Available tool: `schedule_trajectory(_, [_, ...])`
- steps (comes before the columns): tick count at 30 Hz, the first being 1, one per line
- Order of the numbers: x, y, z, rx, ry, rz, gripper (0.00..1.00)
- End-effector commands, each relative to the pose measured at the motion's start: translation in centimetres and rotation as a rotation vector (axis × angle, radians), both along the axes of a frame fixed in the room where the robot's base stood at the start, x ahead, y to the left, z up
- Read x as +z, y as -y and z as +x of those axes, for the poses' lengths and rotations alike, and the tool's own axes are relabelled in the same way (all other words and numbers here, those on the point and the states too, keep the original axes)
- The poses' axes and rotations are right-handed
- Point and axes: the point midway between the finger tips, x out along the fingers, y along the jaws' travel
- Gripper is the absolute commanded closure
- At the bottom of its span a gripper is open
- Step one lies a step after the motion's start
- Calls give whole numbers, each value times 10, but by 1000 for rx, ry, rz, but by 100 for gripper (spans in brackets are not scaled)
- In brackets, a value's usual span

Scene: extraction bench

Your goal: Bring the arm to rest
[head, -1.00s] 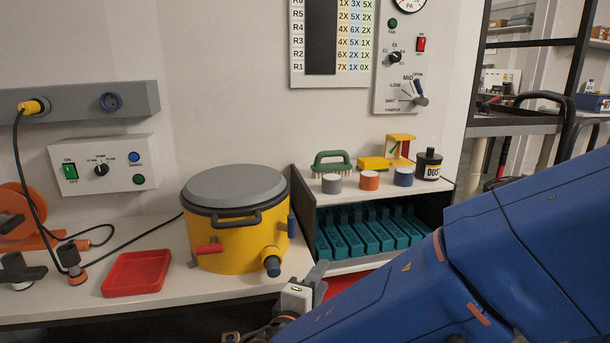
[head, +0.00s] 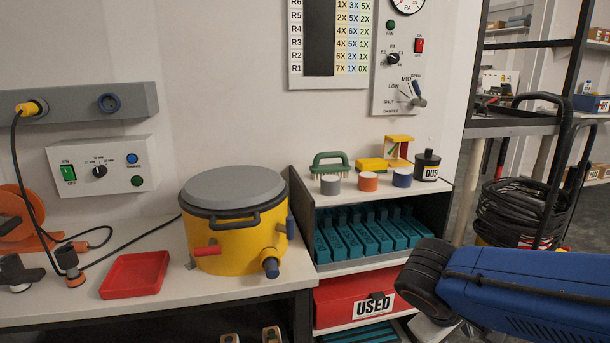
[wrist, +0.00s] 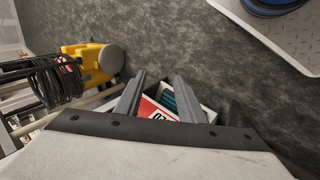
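My gripper (wrist: 158,92) shows in the wrist view with its two grey fingers spread apart and nothing held between them. Past the fingers, some way off, are a red box (wrist: 149,108) with a white label and teal pieces. In the head view, my blue arm reaches in from the lower right, in front of the lower shelf's right side. The gripper itself cannot be made out in the head view.
A yellow pot (head: 236,238) with a grey lid and a red tray (head: 135,275) stand on the bench. A shelf unit (head: 445,205) holds teal pieces above a red USED box (head: 358,299). A cable coil (head: 515,210) hangs right. Grey floor (wrist: 185,45) is open.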

Motion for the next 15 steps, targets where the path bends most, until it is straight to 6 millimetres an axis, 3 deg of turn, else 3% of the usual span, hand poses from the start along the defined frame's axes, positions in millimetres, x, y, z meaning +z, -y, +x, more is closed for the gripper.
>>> schedule_trajectory(6, [-1,7,-28,-113,22,210,64])
schedule_trajectory(15, [11,-1,-50,-224,133,471,64])
